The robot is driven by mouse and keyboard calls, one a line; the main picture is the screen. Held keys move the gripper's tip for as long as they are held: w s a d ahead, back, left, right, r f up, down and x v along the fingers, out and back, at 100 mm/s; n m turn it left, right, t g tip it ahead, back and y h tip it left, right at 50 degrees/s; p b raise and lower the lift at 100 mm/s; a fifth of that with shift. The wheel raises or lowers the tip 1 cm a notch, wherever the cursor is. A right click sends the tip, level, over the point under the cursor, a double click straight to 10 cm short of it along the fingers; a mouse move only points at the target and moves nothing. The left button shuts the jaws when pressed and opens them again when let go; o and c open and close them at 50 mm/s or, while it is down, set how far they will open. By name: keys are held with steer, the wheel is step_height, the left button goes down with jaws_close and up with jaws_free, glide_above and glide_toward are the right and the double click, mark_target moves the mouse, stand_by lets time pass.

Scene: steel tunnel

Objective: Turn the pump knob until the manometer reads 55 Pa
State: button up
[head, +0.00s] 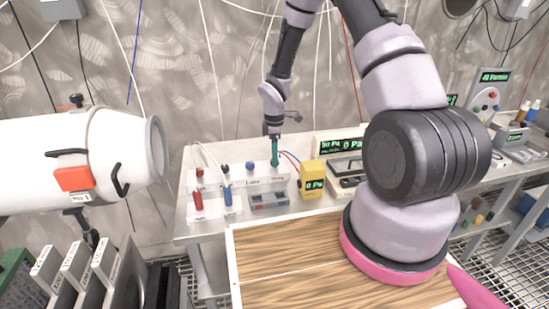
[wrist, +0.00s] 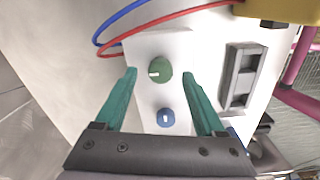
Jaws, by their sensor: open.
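My gripper (head: 274,155) has teal fingers and points down over the white panel (head: 235,181) on the steel table. In the wrist view my gripper (wrist: 159,71) is open, with a fingertip on each side of a green knob (wrist: 160,70); gaps show on both sides. The knob's white mark points left. A blue knob (wrist: 166,118) sits nearer the palm, its white mark pointing up. In the head view the fingers largely hide the green knob. A yellow meter (head: 312,170) stands right of the panel; its green display seems to read 0 Pa.
Behind the meter, a black display (head: 340,143) shows green Pa readings, partly hidden by my arm. Red and blue cables (wrist: 122,33) run close to the fingers. Red and blue cylinders (head: 197,200) stand at the panel's left.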

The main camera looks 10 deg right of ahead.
steer(key=shift+f, duration=0.75)
jaws_close()
steer(key=shift+m, duration=0.3)
